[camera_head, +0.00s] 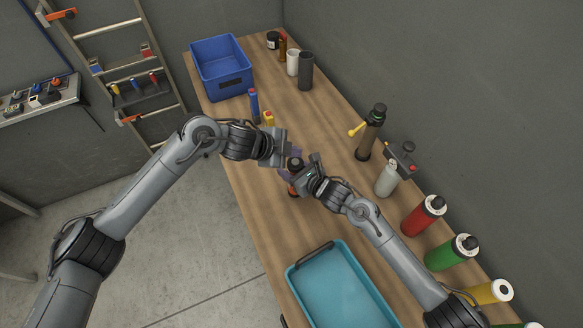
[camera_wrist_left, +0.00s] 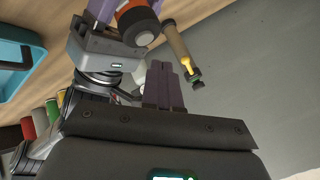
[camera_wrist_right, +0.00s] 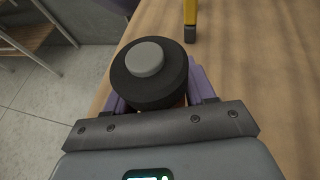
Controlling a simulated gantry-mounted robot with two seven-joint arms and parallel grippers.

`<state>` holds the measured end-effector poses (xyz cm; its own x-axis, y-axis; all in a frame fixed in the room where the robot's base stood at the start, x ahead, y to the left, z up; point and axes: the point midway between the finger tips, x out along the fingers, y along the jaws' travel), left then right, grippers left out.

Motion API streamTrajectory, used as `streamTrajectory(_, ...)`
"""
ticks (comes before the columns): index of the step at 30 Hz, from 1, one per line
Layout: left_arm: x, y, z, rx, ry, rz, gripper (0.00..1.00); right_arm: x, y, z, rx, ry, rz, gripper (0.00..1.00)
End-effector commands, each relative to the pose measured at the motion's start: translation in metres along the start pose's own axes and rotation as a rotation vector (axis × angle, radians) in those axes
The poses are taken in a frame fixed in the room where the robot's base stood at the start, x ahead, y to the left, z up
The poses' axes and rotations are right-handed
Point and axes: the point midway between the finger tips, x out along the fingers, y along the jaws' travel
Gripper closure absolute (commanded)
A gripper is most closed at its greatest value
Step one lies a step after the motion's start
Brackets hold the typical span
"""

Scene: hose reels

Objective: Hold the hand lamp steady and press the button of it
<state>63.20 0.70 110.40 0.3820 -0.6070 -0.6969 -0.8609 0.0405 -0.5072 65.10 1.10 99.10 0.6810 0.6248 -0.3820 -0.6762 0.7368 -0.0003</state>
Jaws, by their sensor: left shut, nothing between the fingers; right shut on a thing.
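The hand lamp (camera_head: 295,163) is a short cylinder with a black end, a grey round button and an orange band. It is upright near the middle of the workbench. In the right wrist view the lamp's black end (camera_wrist_right: 150,85) and grey button (camera_wrist_right: 147,58) face the camera. My right gripper (camera_head: 299,180) is shut on the lamp, with purple fingers on both sides of it. My left gripper (camera_head: 287,152) is shut and empty, close beside the lamp's top. In the left wrist view its purple fingers (camera_wrist_left: 164,84) are together, with the lamp (camera_wrist_left: 135,20) beyond them.
A blue bin (camera_head: 222,85) stands at the far end of the wooden workbench (camera_head: 335,130). A teal tray (camera_head: 340,290) is in front; several bottles line the wall side.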

Motion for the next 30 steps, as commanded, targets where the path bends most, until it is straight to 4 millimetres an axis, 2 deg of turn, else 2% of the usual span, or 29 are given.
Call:
streamTrajectory(13, -0.029, -0.022, -0.022, 0.0, 0.0, -0.001, 1.0, 0.0, 0.0, -0.001, 0.0, 0.002, 0.0, 0.83)
streamTrajectory(29, -0.034, -0.024, -0.025, 0.0, 0.0, 0.0, 1.0, 0.0, 0.0, -0.001, 0.0, 0.002, 0.0, 0.83)
streamTrajectory(30, -0.034, -0.025, -0.025, 0.0, 0.0, 0.0, 1.0, 0.0, 0.0, -0.001, 0.0, 0.002, 0.0, 0.39)
